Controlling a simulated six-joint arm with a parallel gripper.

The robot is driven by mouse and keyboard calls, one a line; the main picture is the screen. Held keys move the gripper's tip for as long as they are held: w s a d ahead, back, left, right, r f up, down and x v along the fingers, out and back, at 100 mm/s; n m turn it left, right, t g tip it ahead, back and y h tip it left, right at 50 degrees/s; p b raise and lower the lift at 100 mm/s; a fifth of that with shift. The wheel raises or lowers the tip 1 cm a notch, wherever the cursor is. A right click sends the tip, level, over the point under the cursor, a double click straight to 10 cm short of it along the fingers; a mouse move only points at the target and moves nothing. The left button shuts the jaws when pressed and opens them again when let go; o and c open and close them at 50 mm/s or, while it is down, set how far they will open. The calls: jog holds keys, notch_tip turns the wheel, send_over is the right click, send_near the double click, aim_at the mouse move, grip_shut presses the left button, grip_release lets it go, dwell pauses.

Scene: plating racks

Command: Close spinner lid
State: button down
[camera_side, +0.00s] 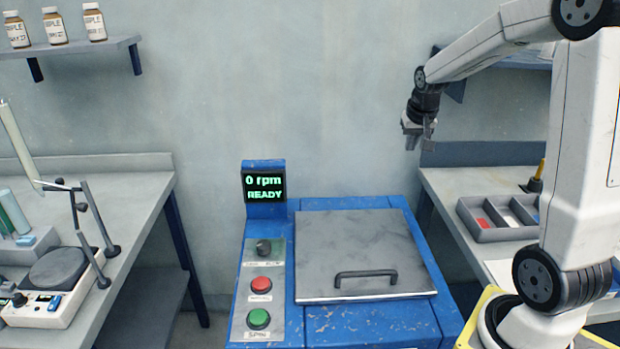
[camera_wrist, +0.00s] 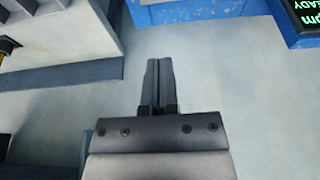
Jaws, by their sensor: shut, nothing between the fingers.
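The spinner (camera_side: 375,325) is a blue machine in the middle of the side view. Its grey lid (camera_side: 355,240) lies flat over the top, closed, with a dark bar handle (camera_side: 365,274) near its front edge. The display (camera_side: 264,187) reads "0 rpm READY"; part of it also shows at the top right of the wrist view (camera_wrist: 308,14). My gripper (camera_side: 418,143) hangs in the air above and behind the lid's right side, apart from it. In the wrist view its fingers (camera_wrist: 158,75) are together with nothing between them.
A knob (camera_side: 264,248), a red button (camera_side: 261,284) and a green button (camera_side: 259,318) sit left of the lid. A hotplate (camera_side: 58,272) stands on the left bench. A compartment tray (camera_side: 497,222) is on the right bench. Air above the lid is clear.

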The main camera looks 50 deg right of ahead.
jog(key=w+d+r+g+y, duration=0.2)
jog(key=w+d+r, duration=0.2)
jog(key=w+d, duration=0.4)
dwell(1.0)
jog(key=s+a+f+n, duration=0.1)
jog(key=a+f+n, duration=0.15)
jog(key=a, duration=0.65)
jog(key=a+f+n, duration=0.2)
jog(key=a+f, duration=0.2)
jog(key=a, duration=0.6)
jog(key=s+a+f+n+t, duration=0.1)
jog(key=s+a+f+n, duration=0.1)
jog(key=s+a+f, duration=0.2)
jog(key=s+a+f+n+t, duration=0.1)
jog(key=s+a+f, duration=0.3)
jog(key=s+a, duration=0.6)
jog(key=shift+a+n+y, duration=0.3)
jog(key=shift+a+n, duration=0.25)
jog(key=shift+n, duration=0.2)
